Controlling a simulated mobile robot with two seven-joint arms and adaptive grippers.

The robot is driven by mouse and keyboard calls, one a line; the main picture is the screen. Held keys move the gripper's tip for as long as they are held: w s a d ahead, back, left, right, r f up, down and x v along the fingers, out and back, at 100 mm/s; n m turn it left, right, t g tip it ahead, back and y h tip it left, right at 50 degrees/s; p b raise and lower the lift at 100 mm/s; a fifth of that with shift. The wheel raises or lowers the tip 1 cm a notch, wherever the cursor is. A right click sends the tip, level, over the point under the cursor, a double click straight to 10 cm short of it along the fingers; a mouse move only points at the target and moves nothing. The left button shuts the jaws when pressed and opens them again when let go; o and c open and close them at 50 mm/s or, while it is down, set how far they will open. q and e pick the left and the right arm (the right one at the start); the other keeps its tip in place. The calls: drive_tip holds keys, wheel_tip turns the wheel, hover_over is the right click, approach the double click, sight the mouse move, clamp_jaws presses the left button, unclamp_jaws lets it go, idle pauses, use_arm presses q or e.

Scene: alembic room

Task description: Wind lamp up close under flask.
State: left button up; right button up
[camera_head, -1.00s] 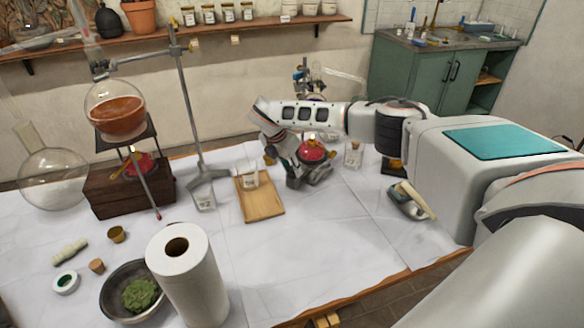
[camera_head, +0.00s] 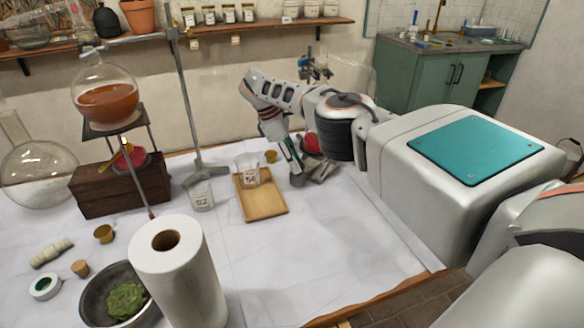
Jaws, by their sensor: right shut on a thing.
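A red lamp (camera_head: 311,142) is at the right-middle of the white-covered table, partly hidden by my right arm. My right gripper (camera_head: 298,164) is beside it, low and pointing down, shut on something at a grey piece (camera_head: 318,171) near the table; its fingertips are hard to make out. My left gripper is not in view.
A metal stand (camera_head: 190,110) rises between the flask and my right gripper. A wooden board (camera_head: 262,204) carries a beaker (camera_head: 248,172). A paper roll (camera_head: 180,270) and a bowl (camera_head: 95,300) stand at the front. Clear cloth lies right of the board.

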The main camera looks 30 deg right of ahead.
drive_tip(key=shift+f+m+b, duration=0.25)
drive_tip(key=shift+m+b, duration=0.35)
drive_tip(key=shift+b, duration=0.1)
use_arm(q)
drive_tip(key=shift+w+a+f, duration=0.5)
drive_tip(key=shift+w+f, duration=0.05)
use_arm(e)
drive_tip(key=shift+r, duration=0.1)
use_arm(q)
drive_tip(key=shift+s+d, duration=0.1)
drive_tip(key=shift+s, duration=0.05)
use_arm(e)
drive_tip(key=shift+r, duration=0.1)
drive_tip(key=o, duration=1.1)
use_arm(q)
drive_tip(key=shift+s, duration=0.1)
use_arm(e)
drive_tip(key=shift+d+r, duration=0.1)
